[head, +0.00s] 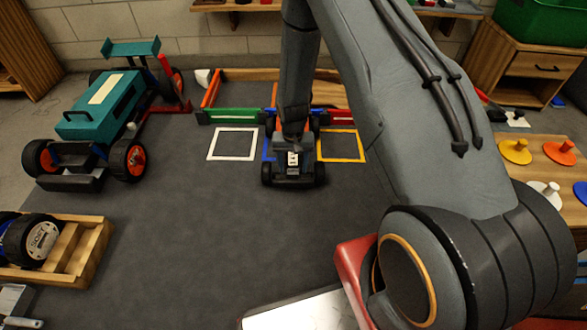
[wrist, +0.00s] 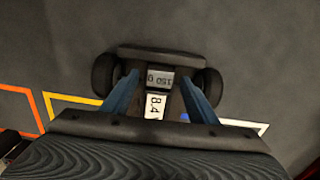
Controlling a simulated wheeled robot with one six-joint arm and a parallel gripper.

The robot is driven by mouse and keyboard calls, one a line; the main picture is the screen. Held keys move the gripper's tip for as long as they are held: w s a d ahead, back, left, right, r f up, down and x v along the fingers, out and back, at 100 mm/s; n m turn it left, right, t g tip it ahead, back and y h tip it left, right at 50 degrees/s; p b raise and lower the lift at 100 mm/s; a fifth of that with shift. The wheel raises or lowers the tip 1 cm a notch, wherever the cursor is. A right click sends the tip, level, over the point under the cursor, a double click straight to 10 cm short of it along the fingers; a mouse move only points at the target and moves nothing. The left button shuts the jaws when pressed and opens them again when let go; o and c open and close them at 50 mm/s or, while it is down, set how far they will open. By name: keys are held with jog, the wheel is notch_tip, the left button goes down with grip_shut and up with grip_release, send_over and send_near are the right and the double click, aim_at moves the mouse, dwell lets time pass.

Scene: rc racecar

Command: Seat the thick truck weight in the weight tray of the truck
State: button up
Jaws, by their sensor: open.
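The small dark truck (head: 292,181) stands on the grey floor mat in the middle of the head view. In the wrist view its black end (wrist: 160,56) and two wheels face away from my gripper. A grey block marked "150 g" (wrist: 160,82), which looks like the thick weight, lies on the truck. A white "8.4" label (wrist: 154,103) shows just below it. My gripper (wrist: 159,88) is open, with one blue finger on each side of the block and a gap around it. The tray's walls are mostly hidden, so I cannot tell how deep the block sits.
White (head: 232,157) and orange (head: 341,160) floor outlines flank the truck. A teal buggy (head: 108,105) stands at left, above a wooden crate (head: 92,243) holding wheels. A side table (head: 548,160) with coloured discs is at right. The mat at centre left is clear.

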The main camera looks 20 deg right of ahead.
aim_at(293, 172)
notch_tip(293, 172, up, 10)
jog(key=p, duration=0.4)
jog(key=s+a+r+n, duration=0.2)
jog(key=s+a+r, duration=0.3)
jog(key=a+r, duration=0.5)
jog(key=s+a+r+n, duration=0.2)
jog(key=s+a+r, duration=0.4)
jog(key=r, duration=0.8)
jog(key=s+a+r+n, duration=0.1)
jog(key=s+r, duration=0.3)
jog(key=s, duration=0.4)
jog(key=s+a+r+n+y, duration=0.1)
jog(key=s+a+r+n, duration=0.1)
jog(key=s+r, duration=0.3)
jog(key=s+a+r+n, duration=0.2)
jog(key=s+r+n, duration=0.1)
jog(key=s, duration=0.8)
jog(key=shift+s+r+y, duration=0.3)
jog(key=shift+r+y, duration=0.1)
jog(key=shift+r, duration=0.35)
jog(key=shift+d+r+p, duration=0.1)
jog(key=shift+r+p, duration=0.15)
jog(key=shift+p, duration=0.15)
